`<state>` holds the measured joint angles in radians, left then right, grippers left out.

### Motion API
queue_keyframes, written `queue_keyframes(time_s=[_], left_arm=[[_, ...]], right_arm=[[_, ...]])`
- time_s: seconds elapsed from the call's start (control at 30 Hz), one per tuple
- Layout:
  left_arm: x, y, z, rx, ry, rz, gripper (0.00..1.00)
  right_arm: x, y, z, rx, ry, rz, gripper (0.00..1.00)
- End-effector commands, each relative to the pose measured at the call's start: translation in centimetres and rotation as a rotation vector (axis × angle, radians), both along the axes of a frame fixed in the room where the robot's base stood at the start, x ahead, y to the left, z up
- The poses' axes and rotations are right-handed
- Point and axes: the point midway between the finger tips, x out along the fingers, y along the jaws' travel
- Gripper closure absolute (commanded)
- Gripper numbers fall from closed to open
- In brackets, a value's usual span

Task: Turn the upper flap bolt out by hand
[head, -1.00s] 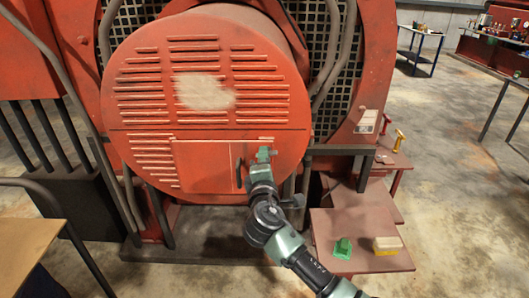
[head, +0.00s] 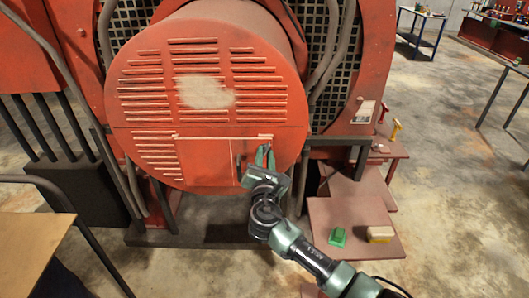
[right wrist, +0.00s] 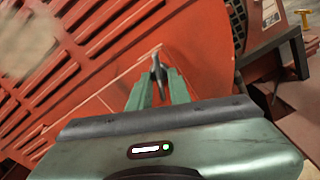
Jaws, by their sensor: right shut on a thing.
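The red flap (head: 203,165) is closed on the big round red cover (head: 150,110) in the head view. A dark handle (head: 238,168) stands on the flap near its right side. My right gripper (head: 265,151) is at the flap's upper right corner, fingers pointing up. In the right wrist view, its two green fingers (right wrist: 158,80) are shut on a small grey bolt (right wrist: 156,57), whose end shows between the tips. How far the bolt is turned out cannot be told. My left gripper is not in view.
A low red platform (head: 325,215) at the right holds a green block (head: 338,237) and a yellow-white block (head: 380,234). A small red stand behind it holds a yellow-handled tool (head: 396,129). A wooden table (head: 25,235) is at the left edge.

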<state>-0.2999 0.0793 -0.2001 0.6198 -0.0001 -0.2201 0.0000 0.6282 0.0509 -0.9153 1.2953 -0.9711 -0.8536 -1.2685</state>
Motion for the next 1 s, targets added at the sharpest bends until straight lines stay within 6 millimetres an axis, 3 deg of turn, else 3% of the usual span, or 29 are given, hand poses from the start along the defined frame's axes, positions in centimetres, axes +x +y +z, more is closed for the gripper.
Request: queue_keyframes(time_s=[0.03, 0.5, 1.0], left_arm=[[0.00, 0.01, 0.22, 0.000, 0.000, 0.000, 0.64], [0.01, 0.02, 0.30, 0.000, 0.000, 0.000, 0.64], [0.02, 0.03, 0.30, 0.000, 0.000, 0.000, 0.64]], right_arm=[[0.24, -0.13, 0.81, -0.044, -0.013, -0.001, 1.00], [0.21, -0.30, 0.60, -0.363, -0.011, -0.003, 1.00], [0.23, -0.39, 0.61, -0.445, -0.010, -0.005, 1.00]])
